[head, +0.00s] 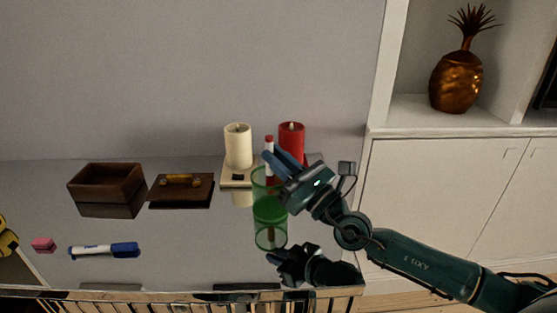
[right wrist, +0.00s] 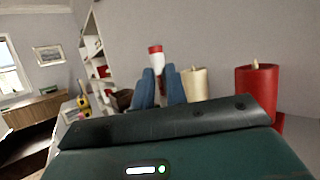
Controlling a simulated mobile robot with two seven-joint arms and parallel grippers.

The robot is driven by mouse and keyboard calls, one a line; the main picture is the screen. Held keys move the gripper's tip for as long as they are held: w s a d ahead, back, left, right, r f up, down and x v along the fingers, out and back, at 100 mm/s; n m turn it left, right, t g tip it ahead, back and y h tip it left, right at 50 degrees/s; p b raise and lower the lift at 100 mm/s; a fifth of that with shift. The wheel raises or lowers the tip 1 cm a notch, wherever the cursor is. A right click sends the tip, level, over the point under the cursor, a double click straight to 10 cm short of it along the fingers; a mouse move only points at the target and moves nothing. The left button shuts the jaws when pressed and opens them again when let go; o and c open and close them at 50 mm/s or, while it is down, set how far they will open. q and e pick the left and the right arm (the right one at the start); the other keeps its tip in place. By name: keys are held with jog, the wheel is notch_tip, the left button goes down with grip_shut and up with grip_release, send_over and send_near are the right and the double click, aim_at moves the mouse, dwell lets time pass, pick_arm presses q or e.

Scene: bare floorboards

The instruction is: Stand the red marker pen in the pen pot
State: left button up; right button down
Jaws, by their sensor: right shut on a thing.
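The red marker pen (head: 269,147) is upright in my right gripper (head: 274,163), with a white band and red end above the fingers. In the right wrist view the pen (right wrist: 155,59) stands up between the two blue fingertips (right wrist: 161,88). The green see-through pen pot (head: 262,190) is directly below the fingers on the shiny table. The pen's lower red part overlaps the pot's upper part; I cannot tell how deep its tip is. The right gripper is shut on the pen. My left gripper is not in view.
A cream candle (head: 238,147) and a red candle (head: 292,139) stand close behind the pot. To the left are a wooden box (head: 106,190), a brass-handled wooden lid (head: 181,190), a blue marker (head: 105,250) and a pink eraser (head: 43,245). The glossy tabletop mirrors things.

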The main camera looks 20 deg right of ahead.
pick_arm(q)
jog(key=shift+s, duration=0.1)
pick_arm(e)
jog(key=shift+f, duration=0.3)
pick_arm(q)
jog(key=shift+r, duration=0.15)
pick_arm(e)
jog(key=c, duration=1.3)
grip_release()
jog(key=shift+c, duration=0.2)
